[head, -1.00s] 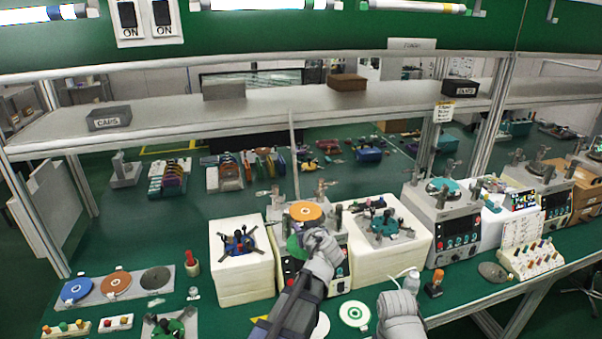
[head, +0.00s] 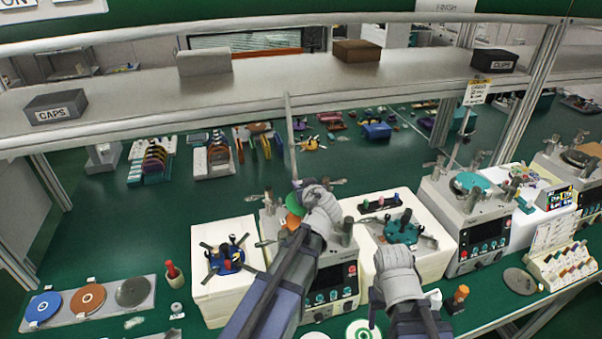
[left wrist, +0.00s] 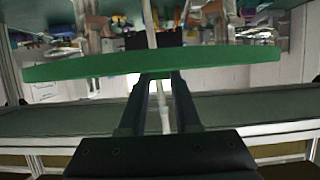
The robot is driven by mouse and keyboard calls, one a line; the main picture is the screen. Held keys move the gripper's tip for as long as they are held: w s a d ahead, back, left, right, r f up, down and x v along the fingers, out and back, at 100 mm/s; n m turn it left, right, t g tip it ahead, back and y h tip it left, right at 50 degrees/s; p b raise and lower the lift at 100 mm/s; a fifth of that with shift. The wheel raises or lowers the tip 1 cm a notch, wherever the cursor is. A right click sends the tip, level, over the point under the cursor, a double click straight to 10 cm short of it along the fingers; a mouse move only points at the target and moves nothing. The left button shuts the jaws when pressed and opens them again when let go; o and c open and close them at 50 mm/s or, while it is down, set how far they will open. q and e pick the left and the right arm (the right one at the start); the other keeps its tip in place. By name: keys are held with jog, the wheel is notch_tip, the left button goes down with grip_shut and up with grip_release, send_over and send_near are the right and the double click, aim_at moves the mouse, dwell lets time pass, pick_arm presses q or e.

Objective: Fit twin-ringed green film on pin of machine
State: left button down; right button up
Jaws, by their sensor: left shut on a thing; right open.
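My left gripper (head: 300,212) is over the middle machine (head: 335,282), its fingertips mostly hidden behind the wrist in the head view. It is shut on a green film (head: 293,222), of which only a sliver shows there. In the left wrist view the green film (left wrist: 150,64) is edge-on and roughly level between the fingers, so its rings cannot be seen. An orange patch (head: 292,207) shows just beyond the film at the machine's top. The pin cannot be made out. My right gripper (head: 376,312) is open and empty in front of the right white block.
White blocks with fixtures stand left (head: 228,290) and right (head: 437,262) of the machine. Another machine (head: 466,222) stands further right. A white disc with a green ring (head: 362,331) lies at the front. A tray (head: 88,312) holds discs at left. A shelf (head: 270,85) spans the back.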

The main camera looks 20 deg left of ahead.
pick_arm(q)
jog(key=shift+w+a, duration=0.15)
jog(key=shift+w, duration=0.25)
jog(key=shift+s+r, duration=0.1)
pick_arm(e)
jog(key=shift+w+a, duration=0.1)
jog(key=shift+w, duration=0.2)
jog(key=shift+r, duration=0.1)
pick_arm(q)
notch_tip(320, 180, down, 6)
jog(key=b, duration=0.6)
pick_arm(e)
notch_tip(320, 180, down, 6)
jog(key=shift+r, duration=0.1)
pick_arm(q)
jog(key=shift+f+b, duration=1)
pick_arm(e)
jog(key=shift+f, duration=1.15)
pick_arm(q)
jog(key=c, duration=0.5)
grip_release()
jog(key=shift+c, duration=0.2)
